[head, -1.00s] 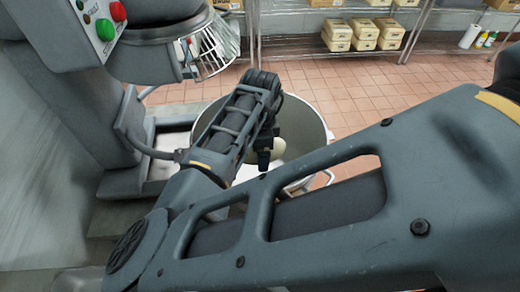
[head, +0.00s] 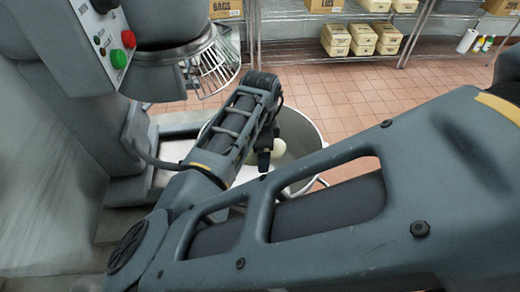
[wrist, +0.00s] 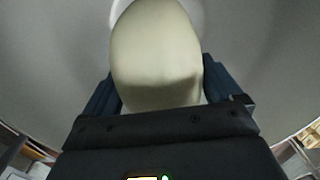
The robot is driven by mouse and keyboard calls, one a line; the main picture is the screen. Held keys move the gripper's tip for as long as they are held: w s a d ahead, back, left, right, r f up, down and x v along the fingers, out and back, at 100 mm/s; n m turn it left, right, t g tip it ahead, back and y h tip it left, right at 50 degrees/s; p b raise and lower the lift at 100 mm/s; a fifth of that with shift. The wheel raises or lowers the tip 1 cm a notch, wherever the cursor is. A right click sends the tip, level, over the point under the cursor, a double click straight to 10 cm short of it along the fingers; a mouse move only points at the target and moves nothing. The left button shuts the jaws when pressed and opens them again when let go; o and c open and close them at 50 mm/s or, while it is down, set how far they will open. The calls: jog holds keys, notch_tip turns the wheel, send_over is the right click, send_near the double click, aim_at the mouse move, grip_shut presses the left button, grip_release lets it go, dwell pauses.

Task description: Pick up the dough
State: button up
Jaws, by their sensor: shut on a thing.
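The dough (wrist: 157,55) is a smooth, pale cream lump between the two dark fingers of my gripper (wrist: 158,90) in the wrist view. My gripper is shut on it. In the head view only a small pale part of the dough (head: 278,147) shows beside my gripper (head: 264,160), and my arm hides the rest. Both are over or inside the large metal mixing bowl (head: 312,160). The bowl's grey inner wall (wrist: 40,70) surrounds the dough in the wrist view. I cannot tell whether the dough touches the bowl.
A large grey mixer (head: 75,120) with a wire guard (head: 213,65) stands at the left, close to my arm. Wire shelves (head: 300,50) with food boxes (head: 362,38) stand at the back. Tiled floor (head: 365,92) lies clear between bowl and shelves.

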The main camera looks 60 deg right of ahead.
jog(key=shift+r, duration=0.15)
jog(key=shift+r, duration=1.9)
jog(key=shift+r, duration=2)
jog(key=shift+r, duration=2)
